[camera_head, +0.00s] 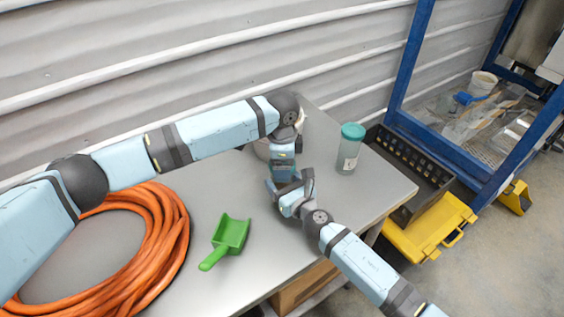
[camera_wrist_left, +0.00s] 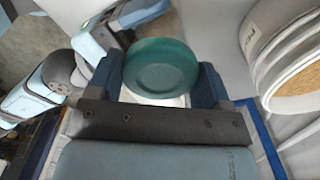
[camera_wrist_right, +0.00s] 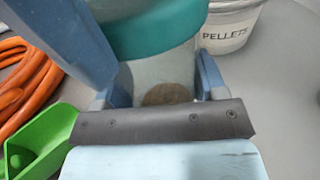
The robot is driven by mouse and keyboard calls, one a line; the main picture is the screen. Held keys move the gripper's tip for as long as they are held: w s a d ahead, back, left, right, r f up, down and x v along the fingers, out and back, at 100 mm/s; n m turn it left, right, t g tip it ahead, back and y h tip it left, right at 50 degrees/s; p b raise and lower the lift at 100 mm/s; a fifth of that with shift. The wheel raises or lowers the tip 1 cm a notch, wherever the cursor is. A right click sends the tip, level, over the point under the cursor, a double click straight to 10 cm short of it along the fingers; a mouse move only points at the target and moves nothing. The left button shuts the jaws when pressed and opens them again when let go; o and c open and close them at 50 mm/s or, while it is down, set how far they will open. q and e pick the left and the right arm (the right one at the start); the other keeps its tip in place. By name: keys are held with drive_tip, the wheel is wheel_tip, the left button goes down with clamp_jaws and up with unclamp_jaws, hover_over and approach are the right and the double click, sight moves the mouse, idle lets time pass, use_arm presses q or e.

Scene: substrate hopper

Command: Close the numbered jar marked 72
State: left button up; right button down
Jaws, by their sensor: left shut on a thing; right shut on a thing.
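A clear jar stands between my two grippers, mostly hidden by them in the head view. Its clear body (camera_wrist_right: 150,72) shows between the right fingers in the right wrist view, with something brownish low inside. A teal lid (camera_wrist_left: 160,68) is between the left fingers in the left wrist view; it also shows at the jar's top in the right wrist view (camera_wrist_right: 155,30). I cannot tell whether it is fastened. My left gripper (camera_head: 283,170) is shut on the lid from above. My right gripper (camera_head: 289,185) is shut around the jar body. No number is readable on this jar.
A second teal-lidded jar (camera_head: 349,150) stands at the table's right; its label is too small to read. A white bucket marked PELLETS (camera_wrist_right: 228,30) stands close behind. A green scoop (camera_head: 228,238) and orange hose (camera_head: 180,235) lie left. A black crate (camera_head: 425,165) stands beyond the right edge.

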use_arm(q)
drive_tip(key=m, duration=0.4)
drive_tip(key=o, duration=1)
drive_tip(key=shift+r, duration=2.25)
drive_tip(key=shift+c, duration=0.3)
